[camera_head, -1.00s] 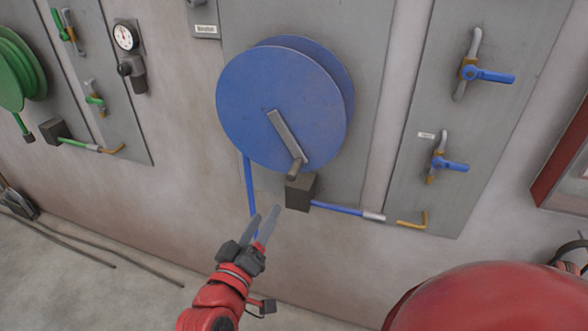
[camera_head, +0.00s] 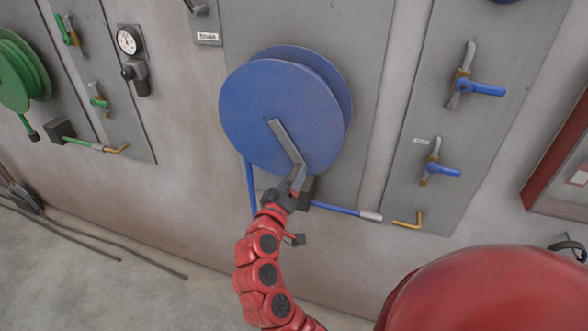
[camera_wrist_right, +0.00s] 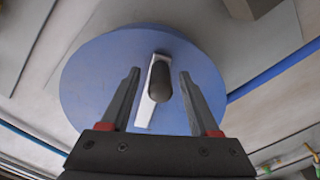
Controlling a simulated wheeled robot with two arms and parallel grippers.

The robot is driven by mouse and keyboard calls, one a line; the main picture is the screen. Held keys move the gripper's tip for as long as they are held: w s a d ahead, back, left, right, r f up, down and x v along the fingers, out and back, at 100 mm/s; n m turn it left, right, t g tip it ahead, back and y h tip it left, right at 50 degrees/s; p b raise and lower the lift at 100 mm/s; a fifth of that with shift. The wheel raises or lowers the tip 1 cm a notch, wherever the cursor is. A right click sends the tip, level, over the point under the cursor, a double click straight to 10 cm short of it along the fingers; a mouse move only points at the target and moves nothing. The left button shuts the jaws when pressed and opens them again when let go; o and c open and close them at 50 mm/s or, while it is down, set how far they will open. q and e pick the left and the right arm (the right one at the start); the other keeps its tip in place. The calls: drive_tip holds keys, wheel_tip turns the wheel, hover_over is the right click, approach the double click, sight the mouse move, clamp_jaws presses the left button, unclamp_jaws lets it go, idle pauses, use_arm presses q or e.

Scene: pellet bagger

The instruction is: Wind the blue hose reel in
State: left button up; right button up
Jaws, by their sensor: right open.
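The blue hose reel (camera_head: 270,105) is mounted on a grey wall panel. Its grey crank arm (camera_head: 286,142) points down and slightly right from the hub. In the right wrist view the reel (camera_wrist_right: 90,85) fills the middle, and the dark crank handle (camera_wrist_right: 161,83) sticks out toward the camera. My right gripper (camera_head: 298,178) is at the lower end of the crank. In the right wrist view its two fingers (camera_wrist_right: 157,98) are open, one on each side of the handle, with gaps showing. The blue hose (camera_head: 250,188) hangs below the reel at left. My left gripper is not in view.
A dark block (camera_head: 309,190) sits just below the reel, with a blue hose end (camera_head: 335,208) running right from it. Blue-handled valves (camera_head: 480,88) are on the right panel. A green reel (camera_head: 18,75) and a gauge (camera_head: 129,41) are at left.

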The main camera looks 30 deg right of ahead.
drive_tip(key=shift+w+d, duration=0.3)
drive_tip(key=shift+d, duration=0.05)
drive_tip(key=shift+c, duration=0.4)
clamp_jaws()
idle(0.9)
